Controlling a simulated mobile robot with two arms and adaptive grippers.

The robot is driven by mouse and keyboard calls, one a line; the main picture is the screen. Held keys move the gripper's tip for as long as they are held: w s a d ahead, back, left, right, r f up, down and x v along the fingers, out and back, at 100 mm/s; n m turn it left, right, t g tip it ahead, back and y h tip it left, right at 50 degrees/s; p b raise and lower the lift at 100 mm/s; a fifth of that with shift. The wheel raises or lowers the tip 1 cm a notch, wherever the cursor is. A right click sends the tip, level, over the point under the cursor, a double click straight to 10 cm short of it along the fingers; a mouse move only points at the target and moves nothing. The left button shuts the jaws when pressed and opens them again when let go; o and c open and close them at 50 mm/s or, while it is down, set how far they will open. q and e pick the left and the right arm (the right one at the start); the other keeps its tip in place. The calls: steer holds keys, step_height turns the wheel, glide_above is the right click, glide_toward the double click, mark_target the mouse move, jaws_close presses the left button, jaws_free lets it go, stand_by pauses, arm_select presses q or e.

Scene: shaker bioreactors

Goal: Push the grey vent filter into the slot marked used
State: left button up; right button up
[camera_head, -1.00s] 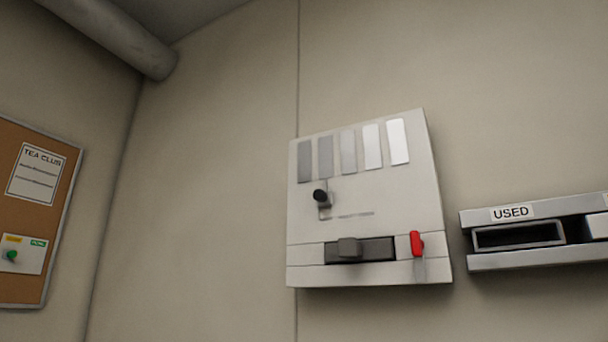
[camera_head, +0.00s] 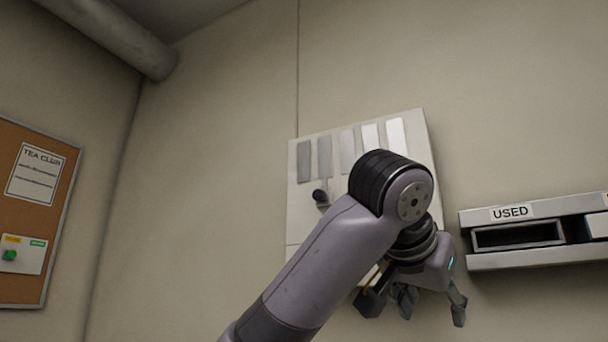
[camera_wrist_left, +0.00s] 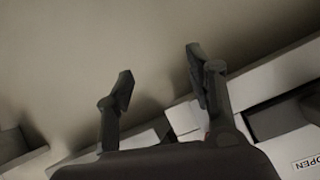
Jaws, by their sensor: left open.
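The slot marked USED (camera_head: 518,235) is a dark rectangular opening in a pale holder on the wall, right of the panel. My left gripper (camera_head: 412,305) hangs in front of the panel's lower right part, left of that slot, with fingers apart and nothing between them. Its two spread fingers also show in the left wrist view (camera_wrist_left: 158,75), with bare wall between the tips. I cannot make out the grey vent filter now; my left arm covers the lower panel, where a grey block sat in a dark recess earlier. My right gripper is not in view.
The white wall panel (camera_head: 305,222) carries several grey-to-white strips and a black knob (camera_head: 320,196). A white part labelled OPEN (camera_wrist_left: 318,163) shows in the wrist view. A corkboard (camera_head: 52,160) hangs at far left. The wall between is clear.

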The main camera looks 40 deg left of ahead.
arm_select(q)
steer(key=s+a+r+n+t, duration=0.15)
steer(key=s+a+r, duration=0.25)
steer(key=s+r, duration=0.45)
steer(key=s+a+r+n, duration=0.3)
steer(key=s+a+r, duration=0.1)
steer(key=s+r, duration=0.5)
steer(key=shift+y, duration=0.3)
steer(key=p+x, duration=0.1)
steer(key=x, duration=0.5)
steer(key=p+x, duration=0.1)
steer(key=x, duration=0.4)
steer(key=f+p+x, duration=0.1)
steer(key=x, duration=0.5)
steer(key=shift+a, duration=0.2)
steer(key=shift+c, duration=0.4)
jaws_close()
steer(key=shift+s+d+f+m, duration=0.1)
steer(key=shift+m, duration=0.15)
steer(key=shift+s+d+b, duration=0.1)
steer(key=shift+s+b, duration=0.25)
steer(key=shift+s, duration=0.3)
